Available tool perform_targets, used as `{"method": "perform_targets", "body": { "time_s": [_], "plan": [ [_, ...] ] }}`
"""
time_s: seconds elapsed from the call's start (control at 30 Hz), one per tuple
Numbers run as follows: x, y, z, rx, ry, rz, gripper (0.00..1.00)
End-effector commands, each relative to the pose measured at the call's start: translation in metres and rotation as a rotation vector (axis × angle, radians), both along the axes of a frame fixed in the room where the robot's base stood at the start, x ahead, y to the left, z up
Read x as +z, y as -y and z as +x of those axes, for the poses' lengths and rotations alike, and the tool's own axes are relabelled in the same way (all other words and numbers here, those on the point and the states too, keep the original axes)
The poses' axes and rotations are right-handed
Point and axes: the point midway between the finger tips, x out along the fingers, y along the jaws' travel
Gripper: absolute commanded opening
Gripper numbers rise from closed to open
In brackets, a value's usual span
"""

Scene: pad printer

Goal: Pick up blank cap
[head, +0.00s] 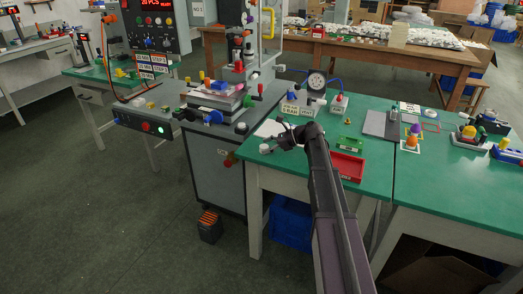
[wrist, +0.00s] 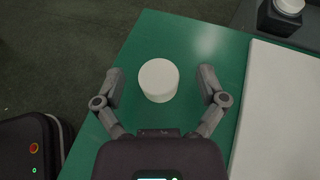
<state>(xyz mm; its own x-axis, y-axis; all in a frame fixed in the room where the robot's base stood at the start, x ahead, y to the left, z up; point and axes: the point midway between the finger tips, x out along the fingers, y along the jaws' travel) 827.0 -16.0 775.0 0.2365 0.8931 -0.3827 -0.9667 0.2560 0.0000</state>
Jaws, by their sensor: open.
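The blank cap (wrist: 158,80) is a white, short round cylinder standing upright on the green table (wrist: 190,35) in the wrist view, near the table's edge. My gripper (wrist: 160,85) is open, with one finger on each side of the cap. Gaps show between the cap and both fingers, so neither appears to touch it. In the head view, the cap (head: 265,148) shows small and pale at the left edge of the green table, beside my gripper (head: 283,142). The height of my fingertips above the table is hard to tell.
A white sheet (wrist: 285,110) lies right of the cap. A dark block with a white top (wrist: 287,8) is at the upper right. The pad printer (head: 220,90) stands left of the table.

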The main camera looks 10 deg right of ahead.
Motion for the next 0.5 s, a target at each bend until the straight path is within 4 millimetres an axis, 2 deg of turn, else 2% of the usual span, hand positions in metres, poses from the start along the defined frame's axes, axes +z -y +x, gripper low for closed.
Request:
{"method": "perform_targets", "body": {
  "time_s": [0.3, 0.33, 0.4, 0.47, 0.5],
  "plan": [
    [0.0001, 0.0007, -0.0001, 0.0, 0.0, 0.0, 0.91],
    [0.0, 0.0009, 0.0, 0.0, 0.0, 0.0, 0.85],
    [0.0001, 0.001, 0.0, -0.001, 0.0, 0.0, 0.65],
    [0.0001, 0.0011, -0.0001, -0.001, 0.0, 0.0, 0.52],
    [0.0, 0.0011, -0.0001, -0.001, 0.0, 0.0, 0.43]
  ]
}}
